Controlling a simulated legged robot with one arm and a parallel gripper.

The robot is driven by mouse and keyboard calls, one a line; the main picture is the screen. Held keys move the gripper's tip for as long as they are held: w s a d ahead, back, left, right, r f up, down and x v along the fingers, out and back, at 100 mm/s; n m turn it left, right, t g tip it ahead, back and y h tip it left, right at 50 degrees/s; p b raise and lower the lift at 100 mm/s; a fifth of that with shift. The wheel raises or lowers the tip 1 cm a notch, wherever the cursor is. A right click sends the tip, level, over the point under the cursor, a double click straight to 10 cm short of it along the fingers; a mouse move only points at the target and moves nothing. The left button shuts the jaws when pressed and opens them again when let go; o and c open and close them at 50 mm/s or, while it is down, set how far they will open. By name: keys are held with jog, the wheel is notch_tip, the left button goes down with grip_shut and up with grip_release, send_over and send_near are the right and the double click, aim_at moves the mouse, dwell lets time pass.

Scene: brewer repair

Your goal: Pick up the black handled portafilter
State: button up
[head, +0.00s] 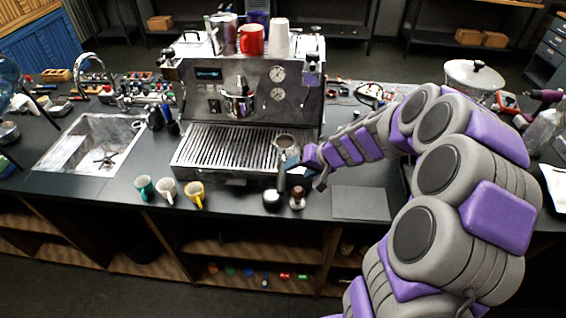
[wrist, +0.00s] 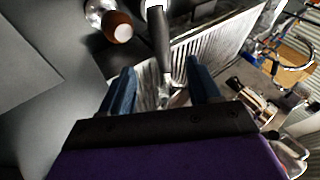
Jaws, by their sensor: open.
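The portafilter lies at the right front of the espresso machine's drip tray, its round metal basket (head: 285,143) showing in the head view. In the wrist view its black handle (wrist: 160,38) runs down from the top edge to a metal neck between my fingers. My gripper (head: 290,168) is at the handle; in the wrist view my gripper (wrist: 161,70) is open, with one blue finger on each side of the portafilter and visible gaps. In the head view my gripper hides most of the handle. The basket is partly hidden by my gripper in the wrist view.
The espresso machine (head: 238,88) stands behind the drip tray (head: 215,146). Several cups, including a yellow one (head: 194,196), stand left. A dark mat (head: 360,203) lies clear at right.

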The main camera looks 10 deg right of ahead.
aim_at(285, 175)
jog(key=b+x, duration=0.1)
jog(key=x, duration=0.8)
jog(key=shift+b, duration=0.35)
jog(key=shift+c, duration=0.3)
grip_shut()
